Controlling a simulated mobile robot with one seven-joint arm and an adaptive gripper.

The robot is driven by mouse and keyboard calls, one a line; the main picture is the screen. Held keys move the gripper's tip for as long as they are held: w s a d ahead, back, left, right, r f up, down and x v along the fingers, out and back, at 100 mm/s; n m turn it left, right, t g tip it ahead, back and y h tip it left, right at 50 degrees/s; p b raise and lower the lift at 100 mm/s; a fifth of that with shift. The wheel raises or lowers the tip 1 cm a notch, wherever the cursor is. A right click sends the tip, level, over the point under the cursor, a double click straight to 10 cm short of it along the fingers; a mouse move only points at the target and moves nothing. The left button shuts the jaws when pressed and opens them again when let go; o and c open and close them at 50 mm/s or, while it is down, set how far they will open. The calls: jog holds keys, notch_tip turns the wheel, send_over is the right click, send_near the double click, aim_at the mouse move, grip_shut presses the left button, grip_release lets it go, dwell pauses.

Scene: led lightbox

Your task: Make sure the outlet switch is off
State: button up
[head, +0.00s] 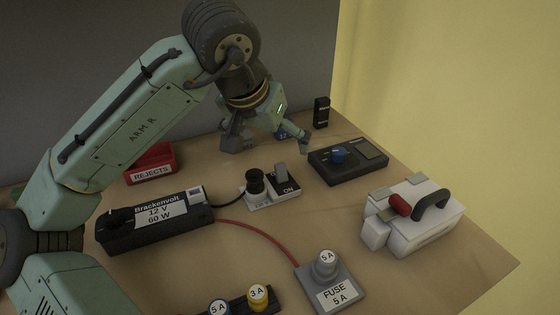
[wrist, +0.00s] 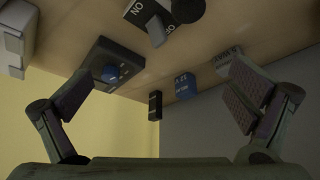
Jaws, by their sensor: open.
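The outlet (head: 262,200) is a small white block on the bench. A round black plug (head: 255,183) sits in its left part. On its right part a grey switch lever (head: 281,173) stands up from a black plate. The word ON is readable on the near side in the head view. My gripper (head: 268,143) is open and empty, above and behind the outlet. Its fingers also show spread in the wrist view (wrist: 166,72).
A black power supply (head: 155,222) stands left of the outlet. A dark box with a blue knob (head: 347,160) is at right. A grey fuse block (head: 327,285), a white handled case (head: 413,220) and a red rejects bin (head: 151,163) stand around.

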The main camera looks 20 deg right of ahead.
jog(key=p+v, duration=0.2)
jog(key=v, duration=0.8)
jog(key=shift+p, duration=0.4)
